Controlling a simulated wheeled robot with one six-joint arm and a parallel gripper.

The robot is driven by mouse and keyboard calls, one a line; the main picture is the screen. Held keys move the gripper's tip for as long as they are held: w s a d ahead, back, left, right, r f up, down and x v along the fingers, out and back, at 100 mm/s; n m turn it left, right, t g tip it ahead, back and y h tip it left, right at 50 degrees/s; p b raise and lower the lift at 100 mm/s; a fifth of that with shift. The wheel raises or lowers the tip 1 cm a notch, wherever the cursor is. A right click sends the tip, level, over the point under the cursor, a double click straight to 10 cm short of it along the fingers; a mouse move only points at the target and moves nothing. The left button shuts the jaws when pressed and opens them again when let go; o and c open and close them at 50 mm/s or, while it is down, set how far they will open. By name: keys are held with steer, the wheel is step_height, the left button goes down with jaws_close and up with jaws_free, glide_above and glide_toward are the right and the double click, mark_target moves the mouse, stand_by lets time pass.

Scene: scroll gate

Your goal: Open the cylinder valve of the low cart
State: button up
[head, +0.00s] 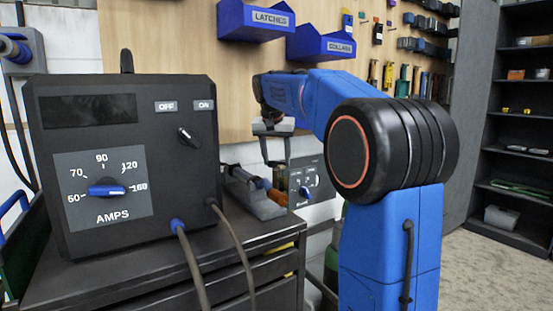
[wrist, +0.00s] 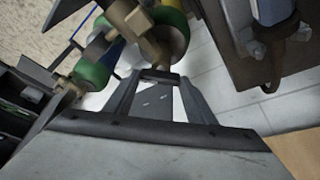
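In the wrist view, my gripper (wrist: 160,77) has its two grey fingers apart, with a pale gap between them. Just beyond the fingertips is a brass-coloured valve fitting (wrist: 128,18) with a rounded green part (wrist: 172,32) beside it. I cannot tell whether the fingers touch the fitting. A second green part (wrist: 92,73) lies to the left. In the head view my gripper (head: 270,128) hangs in front of the wooden wall board. Part of a green cylinder (head: 331,268) shows low behind my arm. Most of the low cart is hidden there.
A black welding machine (head: 127,160) with an AMPS dial stands on a dark cabinet (head: 150,276) at the left. Blue bins (head: 257,20) and tools hang on the board. Dark shelves (head: 520,130) stand at the right, with open floor (head: 485,275) before them.

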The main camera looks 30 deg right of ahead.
steer(key=c, duration=0.5)
steer(key=shift+o, duration=0.3)
steer(key=shift+n, duration=0.3)
steer(key=shift+d+n+t+y, duration=0.1)
steer(key=shift+n+t+y, duration=0.4)
steer(key=shift+n, duration=1)
steer(key=o, duration=1)
steer(key=shift+o, duration=0.2)
steer(key=shift+s+r, duration=0.1)
steer(key=shift+r, duration=0.05)
